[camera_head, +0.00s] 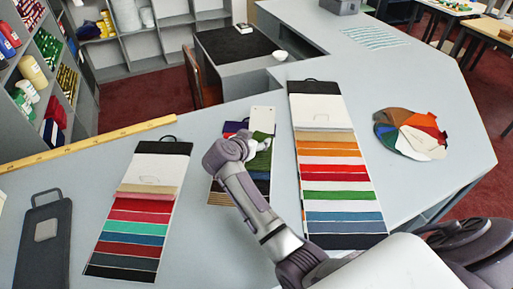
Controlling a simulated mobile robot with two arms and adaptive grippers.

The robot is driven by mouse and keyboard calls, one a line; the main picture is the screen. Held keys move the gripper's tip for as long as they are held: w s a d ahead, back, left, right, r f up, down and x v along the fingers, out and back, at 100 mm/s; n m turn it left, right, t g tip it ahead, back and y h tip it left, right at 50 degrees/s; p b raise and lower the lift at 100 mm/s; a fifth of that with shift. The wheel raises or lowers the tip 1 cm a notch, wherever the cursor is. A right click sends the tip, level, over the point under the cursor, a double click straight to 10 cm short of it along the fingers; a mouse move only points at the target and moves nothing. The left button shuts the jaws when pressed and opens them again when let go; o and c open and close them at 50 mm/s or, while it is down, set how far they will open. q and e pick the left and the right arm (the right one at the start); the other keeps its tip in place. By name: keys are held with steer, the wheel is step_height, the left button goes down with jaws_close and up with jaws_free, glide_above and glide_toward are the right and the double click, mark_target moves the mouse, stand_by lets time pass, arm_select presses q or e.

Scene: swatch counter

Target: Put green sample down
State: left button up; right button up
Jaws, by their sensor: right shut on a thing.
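My right gripper (255,146) reaches in from the lower right over the middle swatch card. It is shut on a green sample (260,162), which lies at or just above that card; I cannot tell whether it touches. The middle card (262,115) shows a white top and navy, red and tan strips, and my gripper and arm hide much of it. My left gripper is not in view.
A striped swatch card (165,147) lies to the left and a longer one (305,87) to the right. A fan of coloured swatches (410,134) lies farther right. A dark board with a handle (42,258) and a yellow ruler (90,142) are at left. Bare counter lies between them.

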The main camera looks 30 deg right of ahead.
steer(key=shift+f+p, duration=0.35)
steer(key=shift+f, duration=1.65)
steer(key=shift+f, duration=0.1)
steer(key=o, duration=0.8)
steer(key=shift+o, duration=0.2)
